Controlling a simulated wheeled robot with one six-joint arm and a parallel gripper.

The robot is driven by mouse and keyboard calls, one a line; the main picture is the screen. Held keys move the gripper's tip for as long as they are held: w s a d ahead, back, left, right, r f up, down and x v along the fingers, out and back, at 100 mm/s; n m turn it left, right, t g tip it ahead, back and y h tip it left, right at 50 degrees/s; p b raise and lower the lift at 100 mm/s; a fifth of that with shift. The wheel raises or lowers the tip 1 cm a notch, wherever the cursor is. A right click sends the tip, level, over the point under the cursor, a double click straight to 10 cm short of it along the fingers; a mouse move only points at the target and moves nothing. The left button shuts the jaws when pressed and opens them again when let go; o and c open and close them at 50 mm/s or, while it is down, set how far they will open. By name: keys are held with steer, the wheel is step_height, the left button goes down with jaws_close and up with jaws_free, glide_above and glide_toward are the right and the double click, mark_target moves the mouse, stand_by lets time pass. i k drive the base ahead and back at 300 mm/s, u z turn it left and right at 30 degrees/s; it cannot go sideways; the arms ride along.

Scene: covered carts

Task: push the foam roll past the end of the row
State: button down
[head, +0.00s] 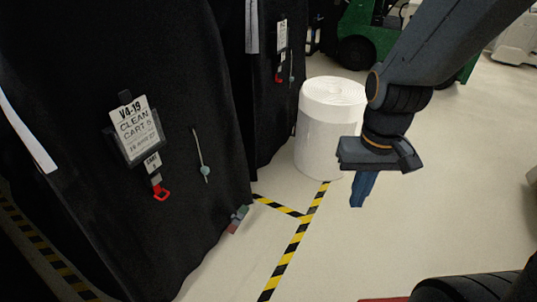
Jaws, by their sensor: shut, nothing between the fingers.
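The foam roll (323,133) is a white upright cylinder with a spiral top, standing on the floor right of the far covered cart. Its right side is partly hidden behind my arm and gripper. My gripper (357,203) points down in front of the roll's right side, with its blue fingers together and nothing held. I cannot tell whether it touches the roll. The row is two black-covered carts: the near cart (90,60) fills the left, and the far cart (262,110) stands behind it, close to the roll.
Yellow-black floor tape (290,250) runs along the carts' front, with a branch towards the gap between them. A green vehicle (357,35) stands behind the roll. A small grey-red item (238,219) lies at the near cart's hem. The pale floor (450,200) at right is clear.

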mark_target(330, 109)
steer(key=u, duration=0.25)
steer(key=i, duration=1.45)
steer(key=z, duration=0.65)
